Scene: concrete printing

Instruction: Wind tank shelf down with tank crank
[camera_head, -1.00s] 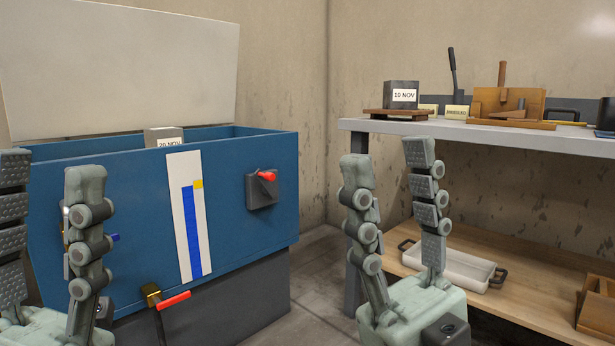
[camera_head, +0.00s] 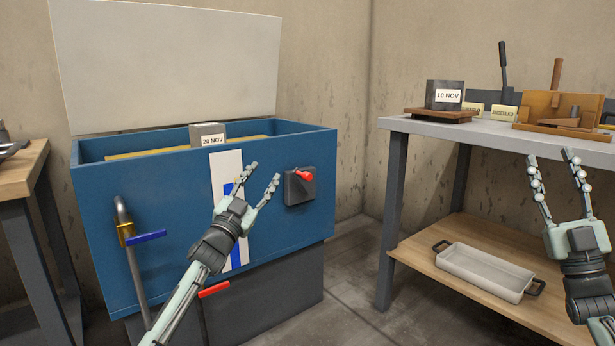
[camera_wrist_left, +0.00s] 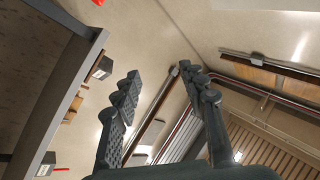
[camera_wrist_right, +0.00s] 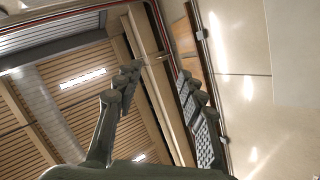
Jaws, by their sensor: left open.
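A blue tank (camera_head: 180,200) stands left of centre in the head view. A grey block labelled 20 NOV (camera_head: 207,135) shows above its front rim; what it stands on is hidden. A dark grey box with a red-knobbed handle (camera_head: 302,184), which looks like the tank crank, is on the right of the tank's front face. My left gripper (camera_head: 262,174) is open and empty in front of the white and blue gauge strip (camera_head: 222,168), just left of the crank and apparently not touching it. My right gripper (camera_head: 551,158) is open and empty before the workbench at right.
A blue-levered valve (camera_head: 127,235) and a red lever (camera_head: 214,289) are on the tank's left and below. The workbench (camera_head: 480,132) holds a block labelled 10 NOV (camera_head: 444,95) and wooden tools. A white tray (camera_head: 485,270) lies on its lower shelf. Floor between is clear.

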